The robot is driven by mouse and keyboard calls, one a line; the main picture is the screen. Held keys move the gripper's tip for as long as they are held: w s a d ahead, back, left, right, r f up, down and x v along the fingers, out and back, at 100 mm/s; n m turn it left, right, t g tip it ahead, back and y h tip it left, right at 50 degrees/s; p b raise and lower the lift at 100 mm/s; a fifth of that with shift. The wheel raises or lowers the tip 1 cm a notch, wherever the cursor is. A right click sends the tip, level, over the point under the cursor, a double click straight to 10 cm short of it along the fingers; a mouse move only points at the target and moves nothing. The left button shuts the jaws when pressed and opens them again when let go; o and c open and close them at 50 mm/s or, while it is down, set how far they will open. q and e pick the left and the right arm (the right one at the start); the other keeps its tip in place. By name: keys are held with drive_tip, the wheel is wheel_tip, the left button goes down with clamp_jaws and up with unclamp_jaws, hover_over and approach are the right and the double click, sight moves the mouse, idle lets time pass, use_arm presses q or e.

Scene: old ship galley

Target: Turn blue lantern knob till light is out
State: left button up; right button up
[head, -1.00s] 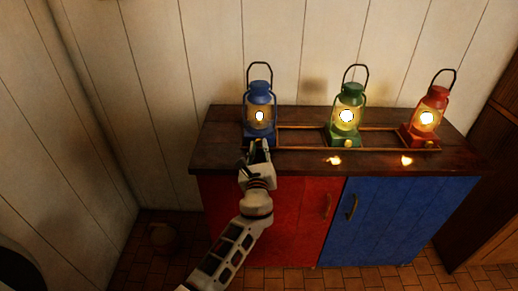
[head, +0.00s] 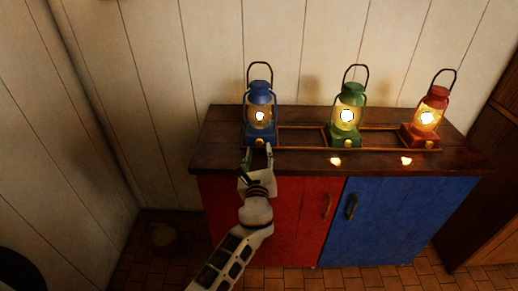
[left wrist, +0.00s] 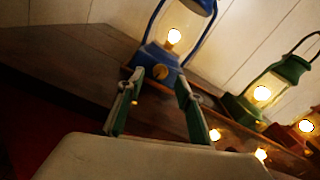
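The blue lantern (head: 260,118) stands upright at the left end of the counter, its light glowing. Its brass knob (head: 258,143) is low on the front of the base. My left gripper (head: 257,150) is just in front of this knob, its fingers apart. In the left wrist view the gripper (left wrist: 160,88) is open and empty, with the blue lantern (left wrist: 160,60) beyond. The knob (left wrist: 161,72) shows between the fingertips there; whether they touch it I cannot tell. My right gripper is in neither view.
A green lantern (head: 347,115) and a red lantern (head: 427,118), both lit, stand to the right in a low wooden rail (head: 300,128). The dark counter top (head: 222,150) has bare room at its left end. Red and blue cupboard doors are below.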

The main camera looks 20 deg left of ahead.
use_arm(q)
drive_tip(key=v, duration=0.9)
drive_tip(key=shift+s, duration=0.25)
